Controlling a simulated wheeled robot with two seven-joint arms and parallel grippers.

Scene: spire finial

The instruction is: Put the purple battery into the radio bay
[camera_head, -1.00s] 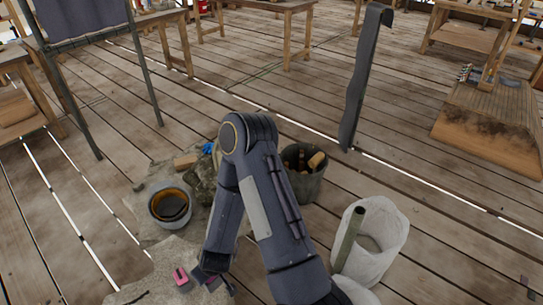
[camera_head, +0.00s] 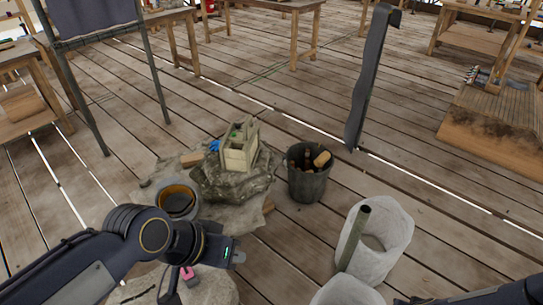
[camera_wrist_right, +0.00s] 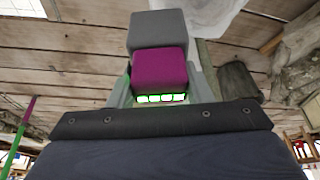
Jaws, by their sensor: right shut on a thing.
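The purple battery (camera_wrist_right: 160,68) is between the jaws of my right gripper (camera_wrist_right: 160,88) in the right wrist view, with a grey block-shaped part (camera_wrist_right: 158,30) directly beyond it. The right gripper is shut on the battery; its tip is out of the head view. A beige box with open compartments (camera_head: 240,150), apparently the radio, stands on a rock in the head view. Its bay cannot be made out clearly. My left gripper (camera_head: 238,257) is in front of the rock, pointing right; its jaw opening is unclear. A pink piece (camera_head: 187,274) lies just below it.
A dark bucket with rolled items (camera_head: 308,176) stands right of the rock. A round pot (camera_head: 177,199) is on its left. A white sack (camera_head: 385,245) with a green tube (camera_head: 354,238) stands at right. Open plank floor lies between.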

